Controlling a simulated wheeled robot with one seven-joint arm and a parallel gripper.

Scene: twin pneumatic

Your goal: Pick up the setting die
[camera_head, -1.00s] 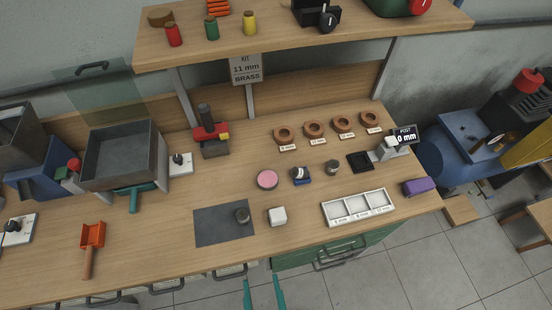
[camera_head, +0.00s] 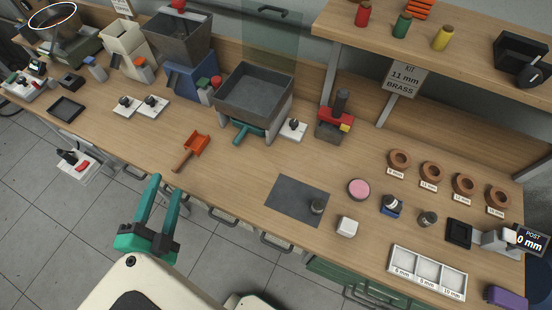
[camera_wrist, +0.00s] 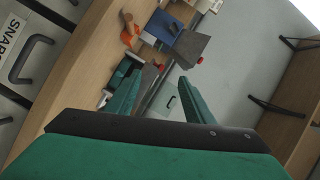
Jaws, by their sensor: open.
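I cannot tell for certain which piece is the setting die. One small grey metal cylinder (camera_head: 317,207) stands on the dark mat (camera_head: 290,194). Another small grey piece (camera_head: 428,219) stands farther right on the bench. My gripper (camera_head: 167,188) is open and empty, with teal fingers, off the front edge of the bench, well left of these pieces. In the wrist view my gripper (camera_wrist: 160,78) has nothing between its fingers.
A white block (camera_head: 347,226), pink round pad (camera_head: 359,190) and white three-part tray (camera_head: 428,271) lie near the mat. Copper-coloured rings (camera_head: 431,172) line the back. A red and black press (camera_head: 334,120) and grey hopper (camera_head: 254,92) stand left. An orange scoop (camera_head: 192,150) lies nearer my gripper.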

